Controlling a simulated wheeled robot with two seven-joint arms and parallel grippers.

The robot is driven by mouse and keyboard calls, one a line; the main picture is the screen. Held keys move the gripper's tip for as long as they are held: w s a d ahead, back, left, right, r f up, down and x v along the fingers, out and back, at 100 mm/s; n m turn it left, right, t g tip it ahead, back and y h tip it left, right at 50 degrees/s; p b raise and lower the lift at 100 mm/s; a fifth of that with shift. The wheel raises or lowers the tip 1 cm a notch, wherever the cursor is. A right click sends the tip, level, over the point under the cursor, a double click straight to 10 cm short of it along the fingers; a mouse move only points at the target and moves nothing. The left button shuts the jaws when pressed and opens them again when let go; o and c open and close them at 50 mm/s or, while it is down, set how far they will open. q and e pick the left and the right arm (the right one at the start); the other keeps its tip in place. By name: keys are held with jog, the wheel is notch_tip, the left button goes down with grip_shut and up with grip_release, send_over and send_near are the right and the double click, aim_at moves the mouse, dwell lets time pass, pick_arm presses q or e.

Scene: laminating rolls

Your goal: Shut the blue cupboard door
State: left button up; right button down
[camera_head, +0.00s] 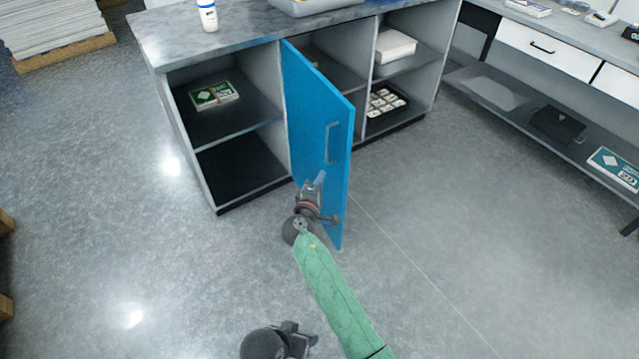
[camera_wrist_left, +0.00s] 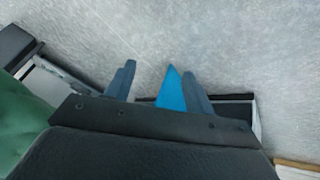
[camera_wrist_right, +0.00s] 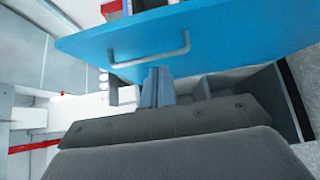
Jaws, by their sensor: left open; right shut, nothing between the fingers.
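The blue cupboard door (camera_head: 310,120) stands wide open, jutting out from the front of the grey cupboard (camera_head: 215,45). Its handle (camera_head: 330,142) is on the face turned to the left. My right gripper (camera_head: 319,180) is shut and empty, below the handle on that same side, close to the door; I cannot tell whether it touches. In the right wrist view, the door (camera_wrist_right: 220,35) and its handle (camera_wrist_right: 150,52) show just beyond the shut fingers (camera_wrist_right: 157,85). My left gripper (camera_head: 300,335) is open, low over the floor. A blue tip of the door (camera_wrist_left: 172,92) shows between its fingers, not gripped.
A bench with white drawers (camera_head: 548,48) runs along the right. Paper stacks (camera_head: 52,25) lie at top left. The floor right of the door is clear.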

aim_at(341, 154)
jog(key=w+d, duration=0.1)
jog(key=w, duration=0.1)
jog(key=w+d+p, duration=0.1)
jog(key=w+d, duration=0.1)
jog(key=w+d+p, duration=0.1)
jog(key=w, duration=0.2)
jog(key=shift+d+r, duration=0.1)
jog(key=shift+d, duration=0.05)
jog(key=shift+w+d, duration=0.2)
jog(key=shift+d, duration=0.15)
pick_arm(q)
notch_tip(341, 154, up, 8)
jog(key=s+a+g, duration=0.1)
jog(key=shift+s+a+f, duration=0.15)
jog(key=shift+s+a, duration=0.05)
jog(key=shift+a, duration=0.15)
